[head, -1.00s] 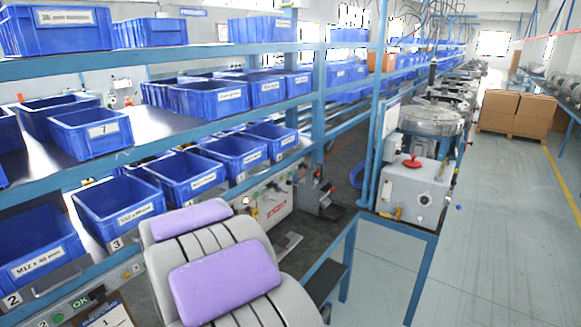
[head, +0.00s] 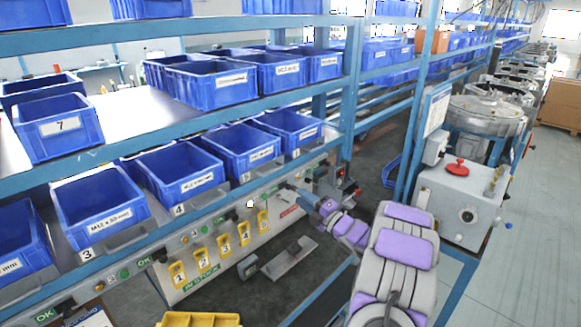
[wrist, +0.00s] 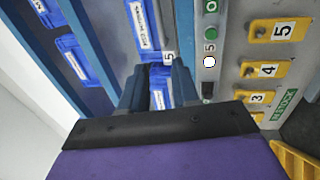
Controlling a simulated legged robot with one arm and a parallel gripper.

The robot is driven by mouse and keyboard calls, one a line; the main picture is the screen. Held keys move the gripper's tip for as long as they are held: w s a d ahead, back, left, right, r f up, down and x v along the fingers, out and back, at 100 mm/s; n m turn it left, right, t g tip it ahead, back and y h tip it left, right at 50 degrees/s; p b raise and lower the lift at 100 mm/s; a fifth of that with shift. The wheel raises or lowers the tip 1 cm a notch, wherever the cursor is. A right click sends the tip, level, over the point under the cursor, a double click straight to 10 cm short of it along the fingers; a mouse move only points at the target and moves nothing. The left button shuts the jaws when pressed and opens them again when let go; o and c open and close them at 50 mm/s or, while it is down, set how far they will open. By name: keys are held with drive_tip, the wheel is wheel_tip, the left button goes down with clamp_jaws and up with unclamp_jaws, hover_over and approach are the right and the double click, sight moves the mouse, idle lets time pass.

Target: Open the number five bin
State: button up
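The blue bin above the number 5 label (head: 246,177) is the number five bin (head: 232,140), an open-topped tray on the lower shelf. In the wrist view, its front (wrist: 143,20) shows top centre, beside a 5 on the shelf edge (wrist: 168,57). A yellow tag numbered 5 (head: 263,222) hangs on the panel below and also shows in the wrist view (wrist: 280,30). My gripper (wrist: 158,85) has its two fingers apart, with a blue bin visible between them and nothing held. In the head view my gripper (head: 306,198) is small, right of and lower than the bin.
Neighbouring blue bins 3 (head: 98,212) and 4 (head: 180,172) stand left on the same shelf. The shelf above holds more blue bins. A yellow bin (head: 200,320) is at the bottom. A grey machine (head: 462,205) stands right. Open floor lies far right.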

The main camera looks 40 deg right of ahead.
approach(273, 171)
drive_tip(key=x, duration=0.3)
drive_tip(key=b+x, duration=0.1)
drive_tip(key=x, duration=0.3)
drive_tip(key=d+b+x, duration=0.1)
drive_tip(key=x, duration=0.2)
drive_tip(key=shift+w+d+f, duration=0.1)
drive_tip(key=shift+w+f, duration=0.2)
drive_tip(key=shift+a+r, duration=0.1)
drive_tip(key=shift+a, duration=0.3)
drive_tip(key=shift+c, duration=0.4)
drive_tip(key=shift+d, duration=0.1)
clamp_jaws()
